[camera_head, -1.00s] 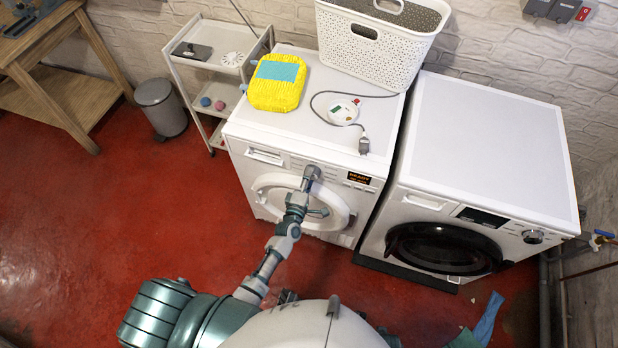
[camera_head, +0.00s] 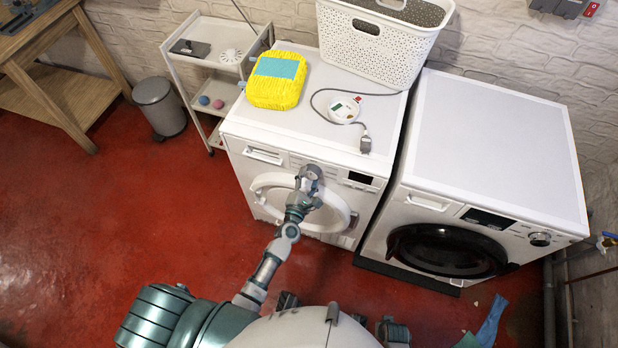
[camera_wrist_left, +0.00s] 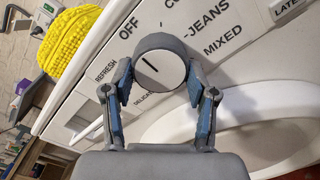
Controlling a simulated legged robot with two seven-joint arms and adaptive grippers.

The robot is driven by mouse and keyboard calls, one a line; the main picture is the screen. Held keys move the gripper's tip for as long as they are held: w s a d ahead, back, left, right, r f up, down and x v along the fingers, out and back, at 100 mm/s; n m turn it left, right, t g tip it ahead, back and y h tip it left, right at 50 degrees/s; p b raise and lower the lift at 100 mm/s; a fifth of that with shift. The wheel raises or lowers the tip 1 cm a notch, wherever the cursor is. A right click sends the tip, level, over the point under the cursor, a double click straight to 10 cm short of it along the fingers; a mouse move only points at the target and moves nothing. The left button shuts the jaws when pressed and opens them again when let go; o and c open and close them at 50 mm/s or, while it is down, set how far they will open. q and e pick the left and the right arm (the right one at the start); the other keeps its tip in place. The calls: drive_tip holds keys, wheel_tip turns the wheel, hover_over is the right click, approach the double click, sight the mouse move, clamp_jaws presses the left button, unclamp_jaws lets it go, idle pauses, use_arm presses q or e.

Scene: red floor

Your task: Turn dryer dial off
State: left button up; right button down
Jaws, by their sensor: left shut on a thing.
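The dryer (camera_head: 262,126) is the white machine on the left in the head view. Its dial (camera_wrist_left: 162,66) is a round grey knob with a pale face and a dark line. In the left wrist view the line points up-left, between the OFF and REFRESH labels. My left gripper (camera_head: 311,180) is at the dryer's front panel and mostly hides the dial in the head view. In the left wrist view its two blue-padded fingers (camera_wrist_left: 160,78) are shut on the dial from both sides. The dryer's small display (camera_head: 361,178) is dark. My right gripper is not in view.
On the dryer lie a yellow sponge-like pack (camera_head: 276,81), a white corded device (camera_head: 343,110) and a white basket (camera_head: 380,45). A second white machine (camera_head: 495,130) stands to the right. A trolley (camera_head: 203,61) and bin (camera_head: 159,105) stand to the left.

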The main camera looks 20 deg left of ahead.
use_arm(q)
drive_tip(key=shift+s+d+f, duration=0.1)
drive_tip(key=shift+d+f, duration=0.1)
drive_tip(key=shift+f, duration=0.15)
drive_tip(key=o, duration=1)
drive_tip(key=shift+c, duration=0.2)
drive_tip(key=shift+o, duration=1.1)
drive_tip(key=shift+r, duration=0.15)
drive_tip(key=s, duration=1.1)
drive_tip(key=shift+s+a, duration=0.25)
drive_tip(key=shift+s, duration=0.15)
